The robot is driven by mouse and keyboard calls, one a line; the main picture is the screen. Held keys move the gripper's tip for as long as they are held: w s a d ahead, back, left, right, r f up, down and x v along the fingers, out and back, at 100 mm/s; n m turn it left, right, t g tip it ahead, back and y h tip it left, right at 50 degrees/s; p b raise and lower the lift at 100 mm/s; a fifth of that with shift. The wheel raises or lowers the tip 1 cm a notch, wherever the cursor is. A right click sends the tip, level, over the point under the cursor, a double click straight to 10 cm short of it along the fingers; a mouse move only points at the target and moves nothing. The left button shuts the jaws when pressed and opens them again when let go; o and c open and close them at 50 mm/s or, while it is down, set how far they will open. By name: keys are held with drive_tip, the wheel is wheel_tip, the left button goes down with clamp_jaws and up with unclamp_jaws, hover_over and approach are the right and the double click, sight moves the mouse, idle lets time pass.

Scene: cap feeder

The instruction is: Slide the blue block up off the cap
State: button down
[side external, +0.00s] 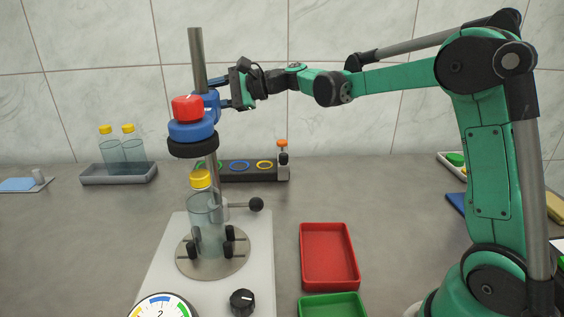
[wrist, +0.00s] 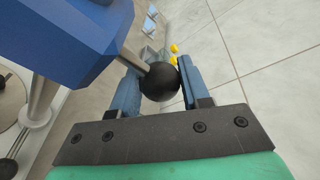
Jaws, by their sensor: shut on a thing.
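The blue block (side external: 190,129) sits on the upright metal post (side external: 196,48), with a red piece on top and a black ring under it. It also fills the upper left of the wrist view (wrist: 65,35). Below it, a clear bottle (side external: 206,225) with a yellow cap (side external: 200,178) stands upright on a round plate. A small gap shows between the black ring and the cap. My gripper (side external: 223,97) is to the right of the block and shut on the black ball knob (wrist: 160,82) of the rod that sticks out from the block.
A red tray (side external: 329,256) and a green tray (side external: 332,303) lie right of the white base (side external: 161,262). A lever with a black ball (side external: 256,204) sticks out beside the bottle. A rack (side external: 250,175) and a grey tray (side external: 118,176) with two capped bottles stand behind.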

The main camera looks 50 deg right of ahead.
drive_tip(key=shift+r, duration=0.6)
drive_tip(key=shift+c, duration=2.2)
unclamp_jaws()
drive_tip(key=shift+s+d, duration=0.1)
drive_tip(key=shift+v, duration=2.7)
drive_tip(key=shift+f, duration=0.1)
drive_tip(key=s+a+f+n+g+h, duration=0.2)
drive_tip(key=s+f+n+h, duration=0.2)
drive_tip(key=s+f+n, duration=0.3)
drive_tip(key=s+a+f+n+g+h, duration=0.2)
drive_tip(key=s+f+n+h, duration=0.3)
drive_tip(key=s+n, duration=0.5)
wheel_tip(320, 180, down, 2)
drive_tip(key=shift+s+a+f+g, duration=0.15)
drive_tip(key=shift+s+g, duration=0.35)
drive_tip(key=shift+s, duration=0.5)
